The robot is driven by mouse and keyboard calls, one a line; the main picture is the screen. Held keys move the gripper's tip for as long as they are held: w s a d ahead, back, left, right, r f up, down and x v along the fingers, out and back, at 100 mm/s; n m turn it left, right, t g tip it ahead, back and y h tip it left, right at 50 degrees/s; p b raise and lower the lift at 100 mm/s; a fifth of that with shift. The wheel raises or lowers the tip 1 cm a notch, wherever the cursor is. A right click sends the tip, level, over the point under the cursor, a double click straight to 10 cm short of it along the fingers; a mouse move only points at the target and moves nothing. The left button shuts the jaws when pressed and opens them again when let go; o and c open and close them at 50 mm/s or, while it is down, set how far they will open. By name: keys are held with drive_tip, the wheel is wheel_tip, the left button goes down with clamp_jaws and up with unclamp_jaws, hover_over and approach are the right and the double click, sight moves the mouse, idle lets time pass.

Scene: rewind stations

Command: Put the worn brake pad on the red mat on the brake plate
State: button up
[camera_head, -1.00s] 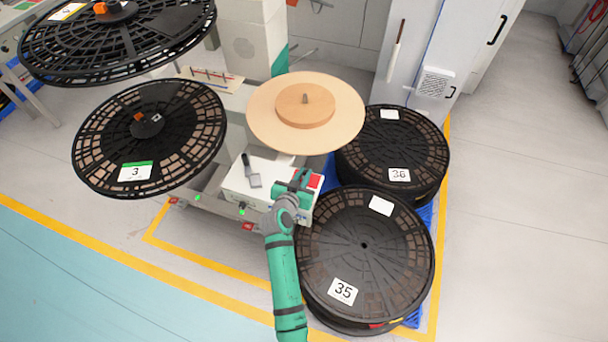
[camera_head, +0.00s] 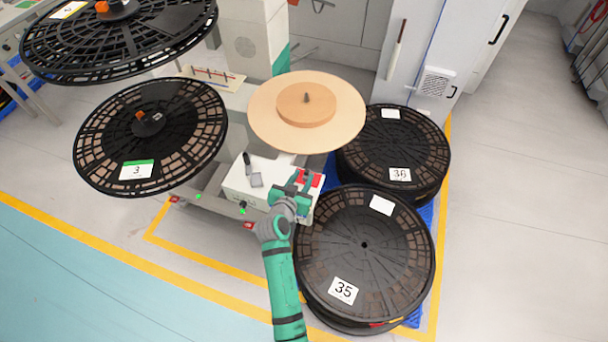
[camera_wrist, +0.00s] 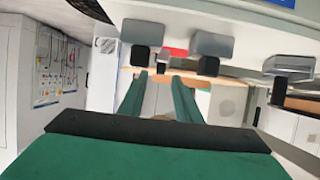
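The red mat (camera_head: 316,181) lies at the right end of a white box top (camera_head: 236,181), partly behind my gripper. A small dark shape (camera_head: 307,174) shows at the mat; I cannot tell for sure that it is the worn brake pad. A grey pad with a dark handle (camera_head: 256,180) lies further left on the box. My gripper (camera_head: 300,186) is at the mat's near side.
Reel 35 (camera_head: 375,265) lies close on the right, with reel 36 (camera_head: 410,150) behind it. A wooden disc (camera_head: 268,125) stands behind the box. Reel 3 (camera_head: 110,150) hangs at left. Open floor (camera_head: 520,200) lies far right.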

drive_tip(key=v, duration=0.9)
drive_tip(key=s+f+n+y, duration=0.2)
drive_tip(key=s, duration=0.8)
drive_tip(key=s+f+n+y, duration=0.1)
drive_tip(key=s+f+y, duration=0.15)
drive_tip(key=s, duration=0.65)
drive_tip(key=s+d+r+t, duration=0.1)
drive_tip(key=s+d+r, duration=0.1)
drive_tip(key=s+r, duration=0.4)
drive_tip(key=s+d+r+t, duration=0.1)
drive_tip(key=s+d+r, duration=0.1)
drive_tip(key=s+r, duration=0.4)
drive_tip(key=s, duration=0.5)
drive_tip(key=shift+s+n, duration=0.25)
drive_tip(key=shift+n, duration=0.05)
